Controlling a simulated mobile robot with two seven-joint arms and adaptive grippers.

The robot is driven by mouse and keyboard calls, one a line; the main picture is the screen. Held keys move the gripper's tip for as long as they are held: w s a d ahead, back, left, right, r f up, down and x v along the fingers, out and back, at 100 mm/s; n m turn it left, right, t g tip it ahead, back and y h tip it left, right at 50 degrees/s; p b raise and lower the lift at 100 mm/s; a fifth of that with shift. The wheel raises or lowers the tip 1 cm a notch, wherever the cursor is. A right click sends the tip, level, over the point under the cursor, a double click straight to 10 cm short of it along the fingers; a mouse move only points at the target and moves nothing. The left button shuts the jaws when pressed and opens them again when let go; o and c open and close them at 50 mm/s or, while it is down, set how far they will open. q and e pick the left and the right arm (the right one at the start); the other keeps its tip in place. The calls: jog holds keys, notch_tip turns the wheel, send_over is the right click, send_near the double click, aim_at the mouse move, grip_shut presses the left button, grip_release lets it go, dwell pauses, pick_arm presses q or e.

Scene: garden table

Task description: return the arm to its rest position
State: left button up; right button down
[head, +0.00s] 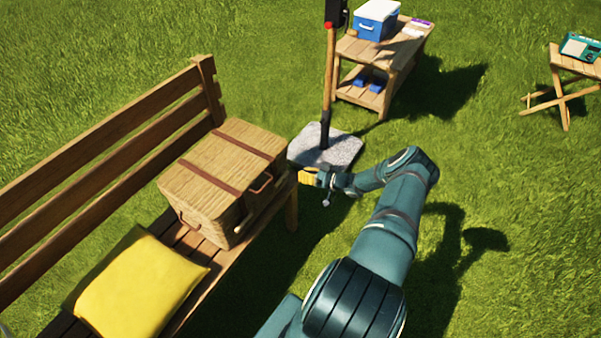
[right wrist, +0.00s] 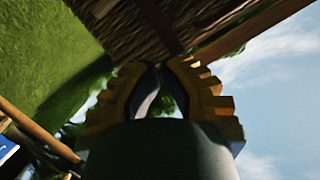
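My right arm reaches forward in the head view, and its yellow-fingered gripper (head: 309,177) is just right of the wicker picnic basket (head: 215,170), close to its handle side. In the right wrist view the two fingers of the gripper (right wrist: 158,68) lean together at their tips, with a small gap lower down and nothing seen held. The basket's woven side (right wrist: 120,30) fills the top of that view, beyond the fingers. Whether the gripper touches the basket cannot be told. My left gripper is not in view.
The basket stands on a wooden bench (head: 110,135) beside a yellow cushion (head: 140,285). A post on a stone base (head: 335,150) rises just beyond my gripper. A wooden side table (head: 405,55) with a blue cooler (head: 377,20) stands behind.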

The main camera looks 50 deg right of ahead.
dwell(0.5)
jog(key=w+a+f+g+y, duration=0.1)
jog(key=w+a+g+y, duration=0.1)
jog(key=a, duration=0.6)
jog(key=w+a+f+g+y, duration=0.2)
jog(key=a+g, duration=0.1)
jog(key=a, duration=0.5)
jog(key=s+a+g+y, duration=0.1)
jog(key=s+a+g, duration=0.15)
jog(key=a, duration=0.55)
jog(key=s+a+g+y, duration=0.1)
jog(key=a+g, duration=0.3)
jog(key=a, duration=0.5)
jog(key=s+a+r+g+h, duration=0.2)
jog(key=s+a+r+h, duration=0.15)
jog(key=s+a, duration=0.4)
jog(key=s+a+r+g+h, duration=0.2)
jog(key=s+a+r, duration=0.3)
jog(key=s+a, duration=0.3)
jog(key=w+a+r+n+t, duration=0.1)
jog(key=w+r+t, duration=0.1)
jog(key=w+r, duration=0.2)
jog(key=shift+w+a+r, duration=0.15)
jog(key=shift+w+r, duration=0.1)
jog(key=shift+w, duration=0.2)
